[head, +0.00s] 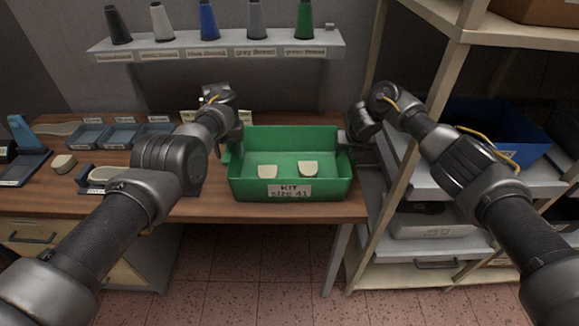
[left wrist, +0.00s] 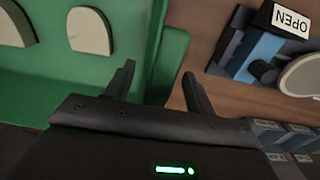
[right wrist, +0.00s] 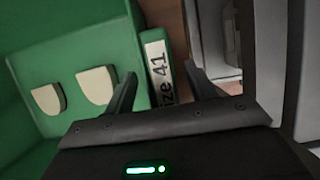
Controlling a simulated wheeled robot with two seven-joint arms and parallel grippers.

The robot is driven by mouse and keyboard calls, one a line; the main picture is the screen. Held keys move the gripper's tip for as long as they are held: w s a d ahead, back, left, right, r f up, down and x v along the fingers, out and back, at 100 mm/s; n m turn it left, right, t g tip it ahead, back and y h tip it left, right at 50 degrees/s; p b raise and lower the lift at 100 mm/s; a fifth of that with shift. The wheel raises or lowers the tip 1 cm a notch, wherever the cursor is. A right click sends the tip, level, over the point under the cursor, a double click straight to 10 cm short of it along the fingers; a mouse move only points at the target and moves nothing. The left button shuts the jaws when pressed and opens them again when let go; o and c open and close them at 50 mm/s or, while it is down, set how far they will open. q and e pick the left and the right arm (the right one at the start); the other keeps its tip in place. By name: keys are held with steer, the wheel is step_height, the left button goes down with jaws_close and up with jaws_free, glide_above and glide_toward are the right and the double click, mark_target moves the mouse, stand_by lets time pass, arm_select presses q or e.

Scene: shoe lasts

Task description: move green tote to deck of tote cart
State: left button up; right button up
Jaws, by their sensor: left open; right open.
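The green tote (head: 290,188), labelled KIT size 41, stands upright on the wooden bench near its front edge. Two pale pieces lie inside it. My left gripper (head: 236,148) is open at the tote's left side. In the left wrist view its fingers (left wrist: 160,88) lie on either side of the green wall (left wrist: 172,50). My right gripper (head: 348,146) is open at the right side. In the right wrist view its fingers (right wrist: 160,88) lie on either side of the labelled wall (right wrist: 158,65). Contact cannot be told. I cannot make out a tote cart.
Left of the tote, the bench (head: 300,209) holds small blue-grey trays (head: 122,134) and other parts. A wall shelf (head: 225,43) with several coloured cones is behind. A shelving rack (head: 400,170) with a blue bin (head: 500,125) stands close on the right. Tiled floor (head: 240,260) shows in front.

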arm_select(q)
steer(key=shift+s+d, duration=0.1)
arm_select(e)
steer(key=shift+s, duration=0.1)
arm_select(q)
steer(key=c, duration=0.6)
arm_select(e)
steer(key=c, duration=0.6)
arm_select(q)
jaws_close()
arm_select(e)
jaws_close()
arm_select(q)
steer(key=shift+r, duration=0.1)
arm_select(e)
steer(key=shift+r, duration=0.1)
